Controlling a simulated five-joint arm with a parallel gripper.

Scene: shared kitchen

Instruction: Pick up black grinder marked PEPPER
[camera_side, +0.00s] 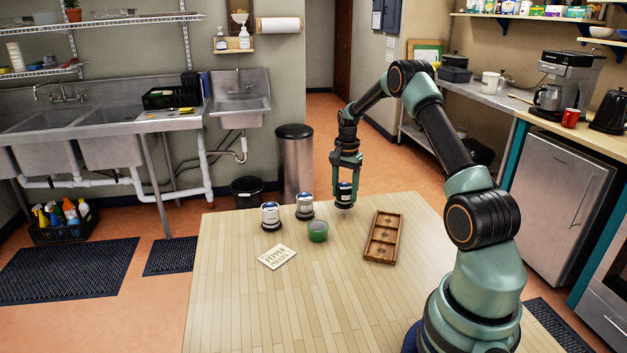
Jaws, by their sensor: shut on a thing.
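My gripper (345,184) points down at the far side of the wooden table. It is shut on a small grinder (344,197) with a dark base, a pale label and a dark top. Its label is too small to read. The grinder is upright and near the table surface; I cannot tell whether it touches it. Two similar grinders stand upright to the left, one nearer the middle (305,206) and one further left (270,216). Their labels are also unreadable from here.
A green cup (317,231) stands just in front of the grinders. A card with PEPPER lettering (277,257) lies at the left. A wooden tray with compartments (384,237) lies right of my gripper. The table's (300,310) front part is clear.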

